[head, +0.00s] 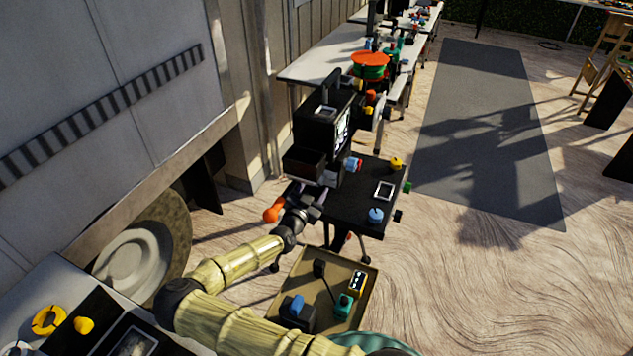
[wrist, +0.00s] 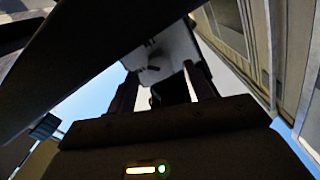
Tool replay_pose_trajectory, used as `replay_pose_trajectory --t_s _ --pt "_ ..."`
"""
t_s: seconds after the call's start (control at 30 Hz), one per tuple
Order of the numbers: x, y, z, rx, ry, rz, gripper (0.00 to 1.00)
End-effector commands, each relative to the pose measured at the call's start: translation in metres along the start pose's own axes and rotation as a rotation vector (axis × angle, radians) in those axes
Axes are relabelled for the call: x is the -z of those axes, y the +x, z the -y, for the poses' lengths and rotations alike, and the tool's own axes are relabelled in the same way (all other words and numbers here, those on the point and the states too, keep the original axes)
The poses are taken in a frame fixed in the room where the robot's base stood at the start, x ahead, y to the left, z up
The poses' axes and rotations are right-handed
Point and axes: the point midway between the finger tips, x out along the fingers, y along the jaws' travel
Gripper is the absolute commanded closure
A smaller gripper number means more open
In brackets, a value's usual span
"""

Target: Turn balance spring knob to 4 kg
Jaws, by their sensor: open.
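In the wrist view a grey-white plate (wrist: 158,50) with a small dark pointer-like mark and short dark ticks shows beyond the fingers. It may be the balance spring dial; I cannot read any number on it. A dark shape (wrist: 172,90) lies between the fingers; I cannot tell whether it is the knob. My gripper (wrist: 163,85) is open, its two fingers either side of that shape, with no contact I can make out. In the head view my gripper (head: 310,204) is at the near left side of the black video cart (head: 345,208), below its dark box.
A large dark panel (wrist: 90,55) crosses the wrist view close by. In the head view an orange knob (head: 272,214) is left of my gripper. A blue knob (head: 376,215) and yellow knob (head: 396,163) are on the cart.

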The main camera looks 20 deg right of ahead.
Motion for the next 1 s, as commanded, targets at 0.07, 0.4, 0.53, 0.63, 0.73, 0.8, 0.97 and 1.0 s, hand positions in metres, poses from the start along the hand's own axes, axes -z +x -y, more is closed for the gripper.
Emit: replay_pose_trajectory --t_s 0.07,0.4,0.53,0.63,0.73,0.8,0.97,1.0 --pt "0.001 0.012 0.0 -0.001 0.0 -0.001 0.48" --pt "0.0 0.026 0.0 0.0 0.0 0.0 0.48" --pt "0.0 0.026 0.0 0.0 0.0 0.0 0.52" --pt "0.0 0.026 0.0 0.0 0.0 0.0 0.72" --pt "0.0 0.026 0.0 0.0 0.0 0.001 0.91" --pt "0.0 0.026 0.0 0.0 0.0 0.001 0.93" --pt "-0.001 0.026 0.0 0.0 -0.007 0.001 0.93" --pt "-0.002 0.026 0.0 0.0 -0.012 0.001 0.93"
